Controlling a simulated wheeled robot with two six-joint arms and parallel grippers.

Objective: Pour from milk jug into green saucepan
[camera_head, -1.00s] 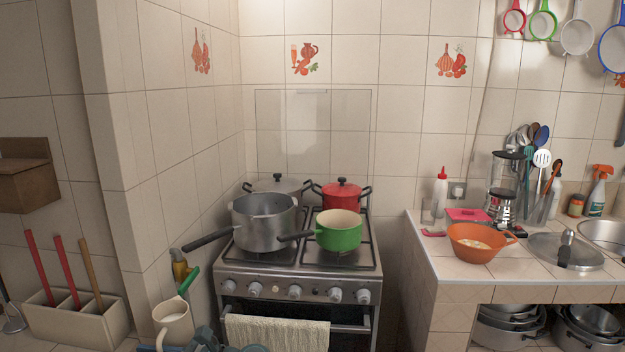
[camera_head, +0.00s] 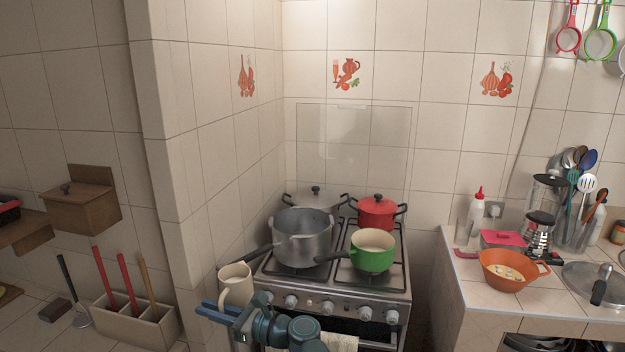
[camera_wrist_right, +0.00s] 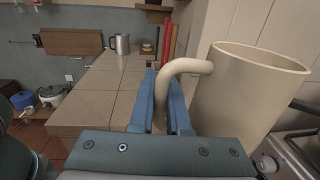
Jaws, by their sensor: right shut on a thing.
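The cream milk jug (camera_head: 235,288) is held upright by its handle in my right gripper (camera_head: 222,312), in front of the stove's left side. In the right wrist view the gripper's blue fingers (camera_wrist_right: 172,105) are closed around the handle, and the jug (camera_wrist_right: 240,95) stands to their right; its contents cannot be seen. The green saucepan (camera_head: 372,257) sits on the front right burner, with a pale inside and its dark handle pointing left. The jug is left of the saucepan and lower in the picture, apart from it. My left gripper is not in view.
A large grey pot (camera_head: 303,245) stands on the front left burner, with its long handle reaching toward the jug. A red lidded pot (camera_head: 377,213) and a grey lidded pot (camera_head: 315,200) stand behind. An orange bowl (camera_head: 508,280) is on the right counter.

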